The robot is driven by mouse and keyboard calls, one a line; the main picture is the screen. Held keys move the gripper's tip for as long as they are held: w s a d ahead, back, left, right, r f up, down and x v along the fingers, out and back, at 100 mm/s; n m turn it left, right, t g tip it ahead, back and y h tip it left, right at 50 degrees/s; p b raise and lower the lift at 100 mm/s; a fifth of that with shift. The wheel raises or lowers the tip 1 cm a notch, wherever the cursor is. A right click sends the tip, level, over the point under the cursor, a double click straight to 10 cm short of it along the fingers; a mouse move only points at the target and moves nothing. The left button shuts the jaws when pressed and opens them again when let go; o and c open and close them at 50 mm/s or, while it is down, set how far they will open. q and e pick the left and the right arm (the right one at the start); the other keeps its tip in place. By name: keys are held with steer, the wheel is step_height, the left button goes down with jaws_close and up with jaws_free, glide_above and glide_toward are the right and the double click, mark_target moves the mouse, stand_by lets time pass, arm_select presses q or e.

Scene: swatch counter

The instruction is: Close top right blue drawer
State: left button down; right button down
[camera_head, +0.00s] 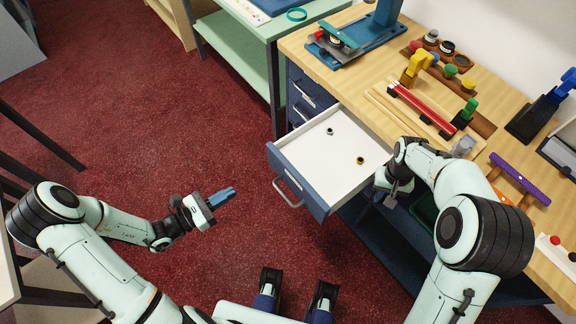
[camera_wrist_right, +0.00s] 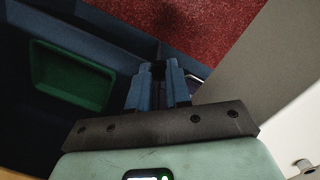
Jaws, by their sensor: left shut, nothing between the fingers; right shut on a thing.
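The blue drawer (camera_head: 300,182) is pulled well out from the workbench. Its white inside faces up and holds a small dark ring and a small golden ring (camera_head: 360,160). A pale bar handle (camera_head: 288,192) is on its blue front. My right gripper (camera_head: 388,195) is low beside the drawer's right wall, its fingertips hidden in the head view. In the right wrist view its blue fingers (camera_wrist_right: 160,78) are shut at the drawer's front edge, with a bit of the handle (camera_wrist_right: 196,77) beyond; exactly what they pinch is unclear. My left gripper (camera_head: 226,195) is shut and empty, left of the drawer.
More blue drawers (camera_head: 308,92) stand closed at the far left of the bench. Tools and coloured parts lie on the wooden top (camera_head: 352,88). A green tray (camera_wrist_right: 70,75) sits below, beside my right gripper. Red floor in front of the drawer is clear.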

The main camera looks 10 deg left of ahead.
arm_select(q)
steer(key=a, duration=0.1)
arm_select(e)
steer(key=shift+f, duration=0.15)
arm_select(q)
steer(key=b, duration=0.1)
glide_toward(272, 160)
steer(key=shift+t, duration=0.3)
steer(key=x, duration=0.6)
steer(key=shift+w+d+f, duration=0.25)
steer(key=shift+d+f, duration=0.05)
steer(key=shift+d, duration=0.05)
arm_select(e)
steer(key=shift+f, duration=0.45)
arm_select(q)
steer(key=shift+w, duration=0.1)
